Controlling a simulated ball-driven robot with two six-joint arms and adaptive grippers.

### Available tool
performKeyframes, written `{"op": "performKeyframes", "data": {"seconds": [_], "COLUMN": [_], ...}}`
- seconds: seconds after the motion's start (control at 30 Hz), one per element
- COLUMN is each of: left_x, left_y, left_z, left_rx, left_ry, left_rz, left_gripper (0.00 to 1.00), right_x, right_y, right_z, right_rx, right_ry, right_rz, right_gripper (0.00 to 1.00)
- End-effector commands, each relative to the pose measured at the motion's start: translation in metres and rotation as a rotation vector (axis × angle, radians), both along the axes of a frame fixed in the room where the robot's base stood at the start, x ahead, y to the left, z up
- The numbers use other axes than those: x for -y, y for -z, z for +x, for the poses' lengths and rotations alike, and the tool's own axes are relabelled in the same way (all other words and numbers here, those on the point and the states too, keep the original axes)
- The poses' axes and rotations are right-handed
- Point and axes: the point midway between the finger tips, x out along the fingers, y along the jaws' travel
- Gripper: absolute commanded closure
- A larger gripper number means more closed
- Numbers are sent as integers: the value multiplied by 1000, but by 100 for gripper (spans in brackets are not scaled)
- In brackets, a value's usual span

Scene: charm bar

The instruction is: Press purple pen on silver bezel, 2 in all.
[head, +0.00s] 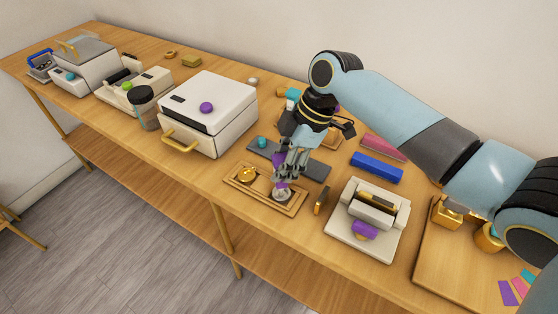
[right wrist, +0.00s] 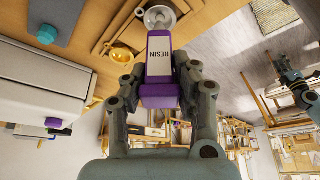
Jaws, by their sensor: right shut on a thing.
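My right gripper (head: 285,171) is shut on the purple pen, which has a white RESIN label in the right wrist view (right wrist: 160,72). The pen points down, its tip at the silver bezel (head: 283,194); I cannot tell whether they touch. This bezel also shows beyond the tip in the right wrist view (right wrist: 158,14). A gold bezel (head: 247,174) sits left of it on the same wooden tray (head: 264,202). In the right wrist view, a dark jointed shape at the right edge may be my left gripper (right wrist: 287,78); its jaws are unclear.
A dark holder (head: 315,169) with a teal-topped item (head: 262,142) lies behind the tray. A white press (head: 366,218) stands to the right, a white box oven (head: 215,112) with gold handle to the left. A blue block (head: 377,168) lies behind the press. The table's front edge is close.

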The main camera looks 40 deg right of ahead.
Motion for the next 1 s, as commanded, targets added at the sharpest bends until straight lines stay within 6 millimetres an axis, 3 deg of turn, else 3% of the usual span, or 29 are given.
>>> {"op": "performKeyframes", "data": {"seconds": [1.0], "left_x": [0], "left_y": [6], "left_z": [0], "left_rx": [0], "left_ry": [0], "left_rz": [0], "left_gripper": [60], "right_x": [0], "right_y": [10], "right_z": [0], "right_rx": [0], "right_ry": [0], "right_rz": [0], "right_gripper": [100]}}
